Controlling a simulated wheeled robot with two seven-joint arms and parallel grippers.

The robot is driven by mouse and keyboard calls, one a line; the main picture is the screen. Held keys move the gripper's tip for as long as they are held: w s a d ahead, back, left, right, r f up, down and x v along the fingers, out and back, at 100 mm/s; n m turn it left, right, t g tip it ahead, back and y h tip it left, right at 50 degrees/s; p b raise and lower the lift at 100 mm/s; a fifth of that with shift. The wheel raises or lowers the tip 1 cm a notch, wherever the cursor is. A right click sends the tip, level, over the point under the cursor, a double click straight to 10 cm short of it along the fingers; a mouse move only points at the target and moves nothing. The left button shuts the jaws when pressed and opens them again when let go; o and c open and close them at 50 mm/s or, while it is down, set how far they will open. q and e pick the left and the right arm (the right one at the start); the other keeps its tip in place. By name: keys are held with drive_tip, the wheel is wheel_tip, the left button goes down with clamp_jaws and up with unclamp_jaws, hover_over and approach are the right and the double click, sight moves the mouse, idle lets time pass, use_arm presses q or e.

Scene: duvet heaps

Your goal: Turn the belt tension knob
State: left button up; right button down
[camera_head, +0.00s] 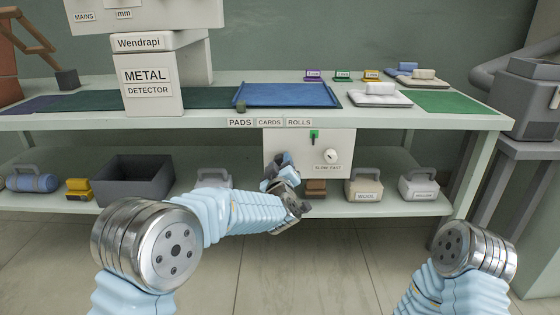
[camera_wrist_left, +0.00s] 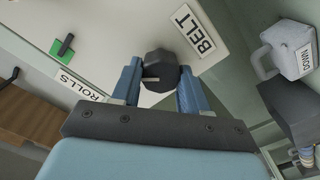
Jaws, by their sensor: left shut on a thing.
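The belt tension knob (camera_wrist_left: 161,64) is a dark, faceted knob with a pale pointer line, beside the BELT label (camera_wrist_left: 194,31) on a light panel. In the left wrist view my left gripper (camera_wrist_left: 160,78) has its two blue fingers on either side of the knob, closed on it. In the head view the left gripper (camera_head: 279,174) reaches the left part of the white control panel (camera_head: 308,170) under the table edge and mostly covers the knob. My right arm shows at the lower right, but its gripper is out of view.
The panel also bears a green switch (camera_head: 314,135) and a white SLOW FAST dial (camera_head: 331,156), right of the gripper. A grey bin (camera_head: 133,180) and weights with handles (camera_head: 364,188) stand on the lower shelf. A blue mat (camera_head: 287,95) lies on the tabletop.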

use_arm(q)
drive_tip(key=shift+m+p, duration=0.45)
drive_tip(key=shift+m, duration=0.55)
drive_tip(key=o, duration=1.1)
drive_tip(key=shift+c, duration=0.2)
drive_tip(key=s, duration=1.3)
drive_tip(key=shift+s+b, duration=0.4)
drive_tip(key=shift+b, duration=0.05)
